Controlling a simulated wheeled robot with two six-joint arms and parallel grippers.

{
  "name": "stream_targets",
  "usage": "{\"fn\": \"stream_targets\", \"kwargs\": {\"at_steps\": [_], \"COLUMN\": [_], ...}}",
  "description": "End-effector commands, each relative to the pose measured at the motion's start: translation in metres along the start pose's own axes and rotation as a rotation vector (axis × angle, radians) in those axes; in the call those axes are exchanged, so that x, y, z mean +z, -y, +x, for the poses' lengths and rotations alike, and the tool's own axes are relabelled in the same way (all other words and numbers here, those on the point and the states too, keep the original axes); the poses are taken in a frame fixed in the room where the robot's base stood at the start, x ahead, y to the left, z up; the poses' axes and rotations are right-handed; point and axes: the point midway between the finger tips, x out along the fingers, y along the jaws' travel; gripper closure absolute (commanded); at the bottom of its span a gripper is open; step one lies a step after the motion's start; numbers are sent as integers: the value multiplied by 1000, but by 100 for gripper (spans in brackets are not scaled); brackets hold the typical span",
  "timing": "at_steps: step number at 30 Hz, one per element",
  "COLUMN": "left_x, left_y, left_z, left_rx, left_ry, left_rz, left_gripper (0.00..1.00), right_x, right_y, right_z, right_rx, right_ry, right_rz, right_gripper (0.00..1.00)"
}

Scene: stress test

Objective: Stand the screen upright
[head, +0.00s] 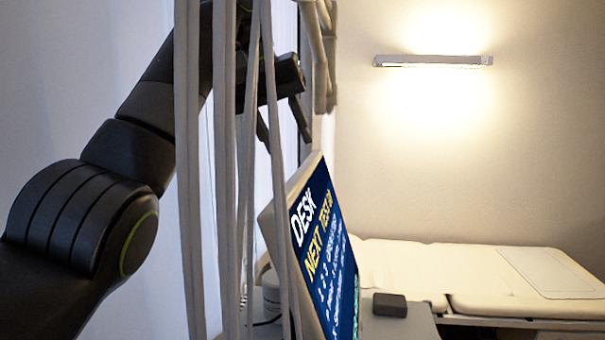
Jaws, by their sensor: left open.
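The screen (325,245) stands right of the hanging cables in the lower middle. It has a pale frame and a dark blue face with white and yellow text, reading "DESK" at the top. Its face is turned to the right and it looks tilted in the picture; its lower edge and support are out of view. My left gripper (281,123) is above the screen's upper edge, with its two dark fingers apart and nothing seen between them. Cables partly cover it. My right gripper is not in view.
Pale cables (228,170) hang in front of my left arm and the screen's left edge. A dark block (390,305) lies on a grey surface (415,325) right of the screen. A padded couch (470,265) and a lit wall lamp (433,61) are behind.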

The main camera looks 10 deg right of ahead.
Motion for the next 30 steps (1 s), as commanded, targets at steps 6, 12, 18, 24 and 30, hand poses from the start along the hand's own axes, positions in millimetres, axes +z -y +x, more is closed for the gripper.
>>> {"fn": "stream_targets", "kwargs": {"at_steps": [6,12,18,24,30], "left_x": [-2,-1,-1,0,0], "left_y": [-2,-2,0,0,0], "left_z": [30,49,73,79,79], "left_rx": [1,3,0,1,1], "left_ry": [3,1,1,-1,-1], "left_rz": [1,-1,-1,-1,-1], "left_gripper": [56,56,56,56,60], "right_x": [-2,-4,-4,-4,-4], "right_y": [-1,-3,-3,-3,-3], "right_z": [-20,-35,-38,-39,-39], "right_rx": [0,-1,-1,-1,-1], "right_ry": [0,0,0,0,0], "right_rz": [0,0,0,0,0], "right_gripper": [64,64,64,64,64]}}
